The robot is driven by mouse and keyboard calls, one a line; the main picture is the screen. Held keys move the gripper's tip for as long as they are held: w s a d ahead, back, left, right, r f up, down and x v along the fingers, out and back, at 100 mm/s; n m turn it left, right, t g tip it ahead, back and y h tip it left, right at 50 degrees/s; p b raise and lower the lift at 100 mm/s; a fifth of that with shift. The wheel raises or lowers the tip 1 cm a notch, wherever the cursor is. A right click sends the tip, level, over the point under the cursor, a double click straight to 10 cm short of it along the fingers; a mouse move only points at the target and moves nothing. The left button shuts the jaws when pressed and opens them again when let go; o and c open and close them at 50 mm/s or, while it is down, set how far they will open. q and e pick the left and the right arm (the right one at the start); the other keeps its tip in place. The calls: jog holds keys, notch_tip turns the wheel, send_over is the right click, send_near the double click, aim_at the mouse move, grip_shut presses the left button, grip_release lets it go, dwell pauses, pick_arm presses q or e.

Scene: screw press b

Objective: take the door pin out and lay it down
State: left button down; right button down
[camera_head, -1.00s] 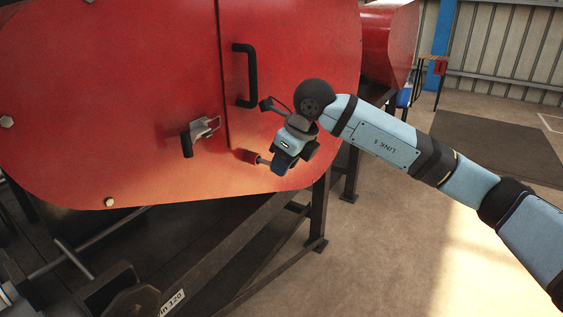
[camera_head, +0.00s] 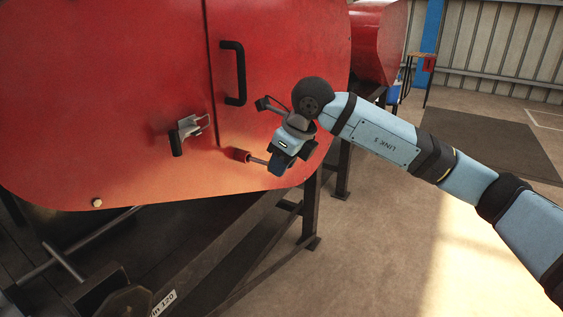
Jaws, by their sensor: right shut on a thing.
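The door pin (camera_head: 259,161) shows as a short bare metal rod. It runs from a red sleeve (camera_head: 238,155) low on the red door (camera_head: 270,120) to my right gripper (camera_head: 271,163). My right gripper is shut on the pin's right end, in front of the door's lower right part. Its fingers are small and partly hidden by the gripper body. The pin's left end is hidden at the red sleeve, so I cannot tell how deep it sits. My left gripper is not in view.
A black handle (camera_head: 233,73) and a metal latch with a black grip (camera_head: 187,131) stick out from the red housing near my gripper. A dark steel frame (camera_head: 311,215) stands below. The floor (camera_head: 380,240) at right is open.

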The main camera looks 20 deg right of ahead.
jog(key=shift+s+d, duration=0.85)
jog(key=shift+s, duration=0.25)
